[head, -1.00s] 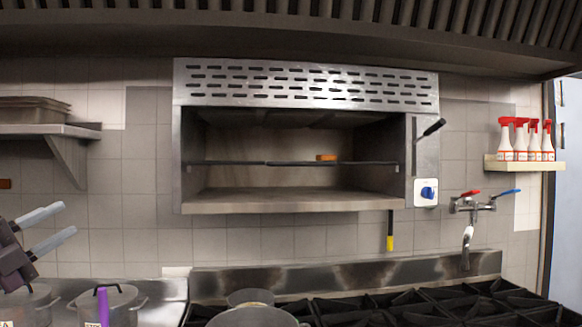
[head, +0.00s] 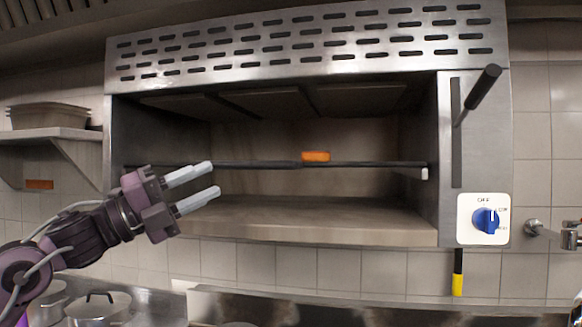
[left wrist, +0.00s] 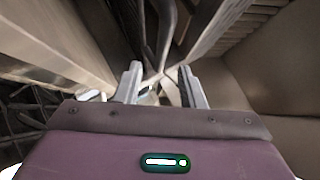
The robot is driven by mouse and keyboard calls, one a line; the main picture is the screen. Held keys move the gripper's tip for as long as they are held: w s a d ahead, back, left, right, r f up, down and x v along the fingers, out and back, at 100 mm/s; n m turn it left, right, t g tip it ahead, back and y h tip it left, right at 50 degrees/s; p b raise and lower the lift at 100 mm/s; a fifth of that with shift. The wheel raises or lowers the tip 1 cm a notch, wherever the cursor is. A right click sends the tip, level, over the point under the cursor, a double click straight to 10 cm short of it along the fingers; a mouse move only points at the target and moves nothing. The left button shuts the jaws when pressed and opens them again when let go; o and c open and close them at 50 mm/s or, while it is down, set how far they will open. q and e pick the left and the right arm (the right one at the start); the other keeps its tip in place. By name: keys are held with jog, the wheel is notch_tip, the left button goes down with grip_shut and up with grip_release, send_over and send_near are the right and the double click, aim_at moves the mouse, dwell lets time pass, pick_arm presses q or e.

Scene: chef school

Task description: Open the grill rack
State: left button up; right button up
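The grill (head: 470,140) is a steel wall unit with a slotted top panel and an open front. Its rack (head: 370,164) shows edge-on as a thin dark bar across the cavity. A small orange block (head: 316,156) appears at the bar's middle; I cannot tell if it rests on the rack. A black-handled lever (head: 478,95) sticks out on the grill's right side. My left gripper (head: 206,184) is open and empty, its fingers pointing right in front of the cavity's left part, overlapping the rack's left end in view. Its fingers also show apart in the left wrist view (left wrist: 160,88). My right gripper is out of view.
A blue knob (head: 486,221) sits on a white plate below the lever. A yellow-tipped rod (head: 457,284) hangs under the grill. A shelf (head: 60,133) with trays is at left, and a lidded pot (head: 98,308) stands below. A tap (head: 568,235) is at right.

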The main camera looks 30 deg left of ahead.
aim_at(236, 168)
pick_arm(q)
jog(key=p+x, duration=0.6)
jog(key=x, duration=0.1)
jog(key=shift+w+r+p, duration=0.1)
jog(key=shift+r+p, duration=0.15)
jog(key=shift+p, duration=0.05)
jog(key=shift+w+d, duration=0.1)
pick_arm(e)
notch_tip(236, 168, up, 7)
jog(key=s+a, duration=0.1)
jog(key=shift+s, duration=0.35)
pick_arm(q)
jog(key=shift+f, duration=0.1)
jog(key=shift+c, duration=0.5)
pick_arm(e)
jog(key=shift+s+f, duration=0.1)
pick_arm(q)
grip_shut()
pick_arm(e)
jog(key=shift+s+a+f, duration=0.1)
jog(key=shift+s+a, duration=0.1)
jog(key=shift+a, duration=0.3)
